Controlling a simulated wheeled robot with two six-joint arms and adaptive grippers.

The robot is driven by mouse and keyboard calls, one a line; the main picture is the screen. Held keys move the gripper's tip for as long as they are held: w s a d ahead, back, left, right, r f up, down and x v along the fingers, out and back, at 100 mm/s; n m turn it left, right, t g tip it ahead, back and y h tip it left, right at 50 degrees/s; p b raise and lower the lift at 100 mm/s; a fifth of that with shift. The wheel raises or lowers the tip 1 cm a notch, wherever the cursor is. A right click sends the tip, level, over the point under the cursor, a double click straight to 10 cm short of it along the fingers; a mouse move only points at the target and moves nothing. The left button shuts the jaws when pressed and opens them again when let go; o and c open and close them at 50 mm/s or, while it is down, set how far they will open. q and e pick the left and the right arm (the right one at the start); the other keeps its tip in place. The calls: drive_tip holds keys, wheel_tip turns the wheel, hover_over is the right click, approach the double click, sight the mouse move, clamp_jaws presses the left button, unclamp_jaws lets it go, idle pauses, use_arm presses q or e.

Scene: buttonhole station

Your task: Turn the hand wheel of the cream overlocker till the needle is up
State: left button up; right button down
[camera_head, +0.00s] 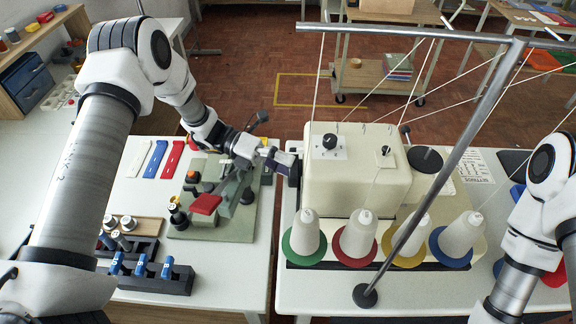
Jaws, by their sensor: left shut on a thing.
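The cream overlocker (355,180) stands on the right-hand table with its left side facing my left arm. Its dark hand wheel (295,174) is on that left side and is partly covered by my gripper. My left gripper (287,161) reaches in from the left, across the gap between the tables, and is shut on the hand wheel's edge. The needle is hidden in this view. My right arm is at the right edge, and its gripper is out of the picture.
Thread cones (357,236) stand in front of the overlocker, beside a metal thread stand (440,180) with threads running up. A dark rack (145,278) with blue-topped items sits front left.

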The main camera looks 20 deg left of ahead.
idle(0.3)
use_arm(q)
drive_tip(key=o, duration=0.8)
drive_tip(key=shift+c, duration=0.2)
drive_tip(key=a, duration=0.4)
drive_tip(key=a+r, duration=0.1)
drive_tip(key=a, duration=0.2)
drive_tip(key=w+a, duration=0.1)
drive_tip(key=a, duration=0.3)
drive_tip(key=shift+a+r, duration=0.35)
